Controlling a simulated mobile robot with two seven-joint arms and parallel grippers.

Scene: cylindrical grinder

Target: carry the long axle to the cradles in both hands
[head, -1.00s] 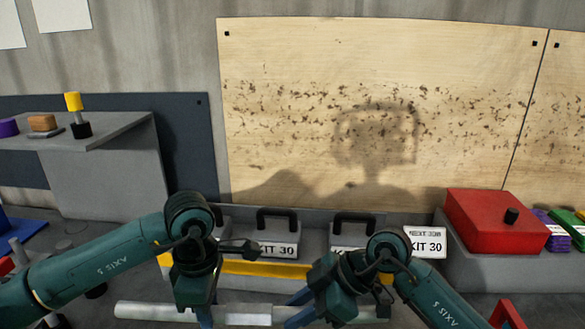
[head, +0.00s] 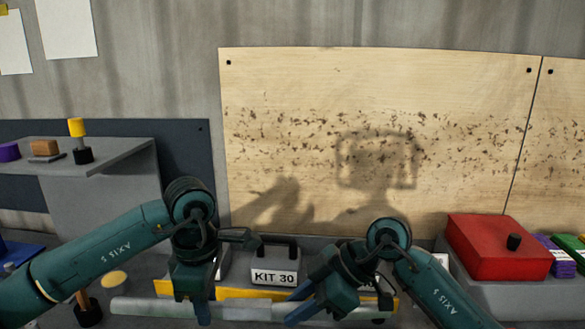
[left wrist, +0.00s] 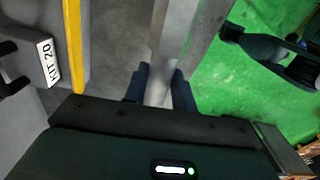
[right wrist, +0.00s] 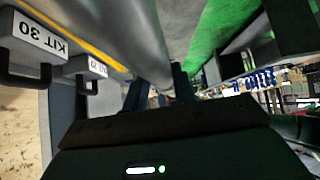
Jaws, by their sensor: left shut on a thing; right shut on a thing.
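The long axle (head: 250,312) is a pale grey metal bar lying roughly level across the bottom of the head view. My left gripper (head: 199,314) is shut on it left of its middle, and a length sticks out to the left. My right gripper (head: 306,312) is shut on it further right. In the left wrist view the axle (left wrist: 172,45) runs between the two fingers (left wrist: 161,92). In the right wrist view the axle (right wrist: 140,40) passes between the fingers (right wrist: 157,92). I cannot make out the cradles in these views.
A grey handled box marked KIT 30 (head: 272,265) stands behind the axle, by a yellow strip (head: 236,293). A red box (head: 495,247) is at right. A grey shelf (head: 110,160) with small items is at left. Green floor (left wrist: 262,100) shows in the left wrist view.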

